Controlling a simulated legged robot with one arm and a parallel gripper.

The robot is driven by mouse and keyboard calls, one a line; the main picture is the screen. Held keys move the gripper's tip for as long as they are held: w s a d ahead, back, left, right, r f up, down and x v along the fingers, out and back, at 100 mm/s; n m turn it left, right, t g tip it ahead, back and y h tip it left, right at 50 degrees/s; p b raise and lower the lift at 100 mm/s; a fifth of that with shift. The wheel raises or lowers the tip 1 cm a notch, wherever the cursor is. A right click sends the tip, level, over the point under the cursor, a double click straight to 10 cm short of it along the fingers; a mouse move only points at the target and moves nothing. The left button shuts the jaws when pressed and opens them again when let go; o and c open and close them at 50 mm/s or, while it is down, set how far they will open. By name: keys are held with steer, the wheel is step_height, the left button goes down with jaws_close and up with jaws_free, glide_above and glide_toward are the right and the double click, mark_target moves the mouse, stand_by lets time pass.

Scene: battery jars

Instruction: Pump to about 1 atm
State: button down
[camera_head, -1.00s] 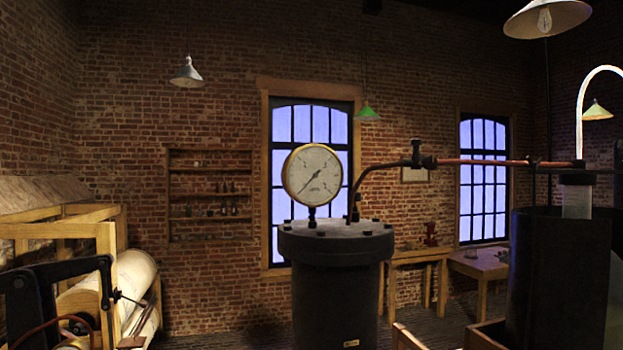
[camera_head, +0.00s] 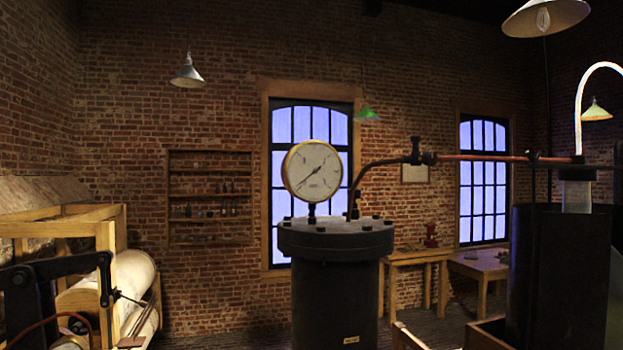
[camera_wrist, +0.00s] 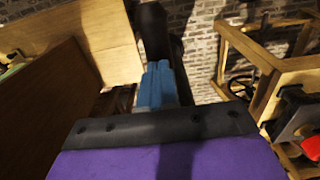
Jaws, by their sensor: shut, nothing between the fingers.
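The round brass-rimmed pressure gauge (camera_head: 312,171) stands on top of a dark bolted cylinder (camera_head: 334,290) in the middle of the head view. Its needle points to the lower left, in the low part of the scale; the numbers are too small to read. A copper pipe (camera_head: 475,157) runs from a fitting above the cylinder to a dark jar (camera_head: 558,275) at the right. My gripper (camera_wrist: 157,84) shows in the wrist view as blue fingers close together, with nothing visible between them. I cannot tell whether it touches the dark post (camera_wrist: 152,32) just beyond it.
In the wrist view, wooden panels (camera_wrist: 50,100) lie to the left and a wooden frame (camera_wrist: 270,65) with a wheel to the right. The head view shows a wooden frame with a pale roller (camera_head: 132,278) at the lower left and a wooden table (camera_head: 420,254) behind the cylinder.

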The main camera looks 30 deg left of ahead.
step_height(320, 180, down, 8)
steer(key=b, duration=0.2)
step_height(320, 180, up, 14)
steer(key=p, duration=0.3)
steer(key=shift+r, duration=0.25)
steer(key=shift+f, duration=0.1)
steer(key=shift+f, duration=0.1)
step_height(320, 180, down, 13)
steer(key=b, duration=0.3)
steer(key=shift+f, duration=0.1)
step_height(320, 180, up, 14)
steer(key=p, duration=0.2)
steer(key=shift+f+p, duration=0.1)
steer(key=shift+p, duration=0.25)
steer(key=shift+f, duration=0.15)
steer(key=shift+f, duration=0.1)
